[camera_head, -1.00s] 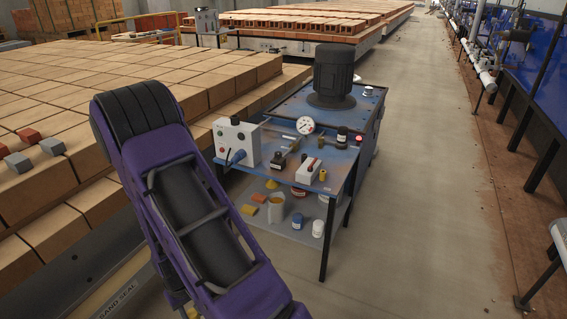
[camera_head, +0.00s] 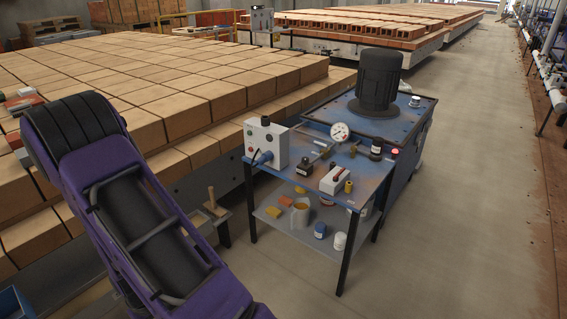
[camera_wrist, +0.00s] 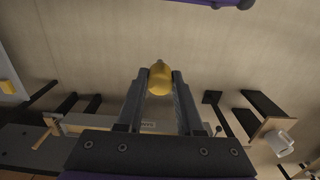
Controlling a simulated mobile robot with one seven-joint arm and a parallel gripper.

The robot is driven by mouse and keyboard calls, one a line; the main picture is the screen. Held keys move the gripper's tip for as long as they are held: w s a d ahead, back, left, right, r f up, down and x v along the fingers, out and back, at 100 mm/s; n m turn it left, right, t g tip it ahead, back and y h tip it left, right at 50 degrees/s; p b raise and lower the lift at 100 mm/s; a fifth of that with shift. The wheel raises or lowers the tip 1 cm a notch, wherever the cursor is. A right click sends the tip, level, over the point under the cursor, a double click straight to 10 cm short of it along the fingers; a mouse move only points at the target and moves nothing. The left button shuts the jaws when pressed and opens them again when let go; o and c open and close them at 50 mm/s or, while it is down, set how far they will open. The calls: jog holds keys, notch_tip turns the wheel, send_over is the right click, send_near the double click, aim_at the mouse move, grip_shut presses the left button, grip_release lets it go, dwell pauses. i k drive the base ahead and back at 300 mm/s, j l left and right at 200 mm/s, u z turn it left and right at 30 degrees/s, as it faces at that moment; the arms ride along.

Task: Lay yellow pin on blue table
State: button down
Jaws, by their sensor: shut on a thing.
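My gripper (camera_wrist: 160,82) shows in the wrist view, its two dark fingers shut on the yellow pin (camera_wrist: 159,80). The pin's rounded end sticks out past the fingertips, with bare floor behind it. The blue table (camera_head: 300,183) stands right of my purple arm in the head view. Its worn blue top carries several items. My gripper and the held pin do not show in the head view.
The lower shelf (camera_head: 275,228) holds several items. Brick stacks (camera_head: 200,95) stand left; the aisle (camera_head: 470,220) is clear.

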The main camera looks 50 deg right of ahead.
aim_at(360, 172)
jog(key=k+l, duration=0.1)
jog(key=l, duration=0.55)
jog(key=k+l, duration=0.1)
jog(key=l, duration=0.5)
jog(key=k+l, duration=0.15)
jog(key=l, duration=0.5)
jog(key=k+l, duration=0.1)
jog(key=l, duration=0.5)
jog(key=k+l, duration=0.1)
jog(key=l, duration=0.55)
jog(key=k+l, duration=0.1)
jog(key=l, duration=0.55)
jog(key=k+l, duration=0.15)
jog(key=l, duration=0.45)
jog(key=k+l, duration=0.1)
jog(key=l, duration=0.55)
jog(key=i+l, duration=0.15)
jog(key=i, duration=0.3)
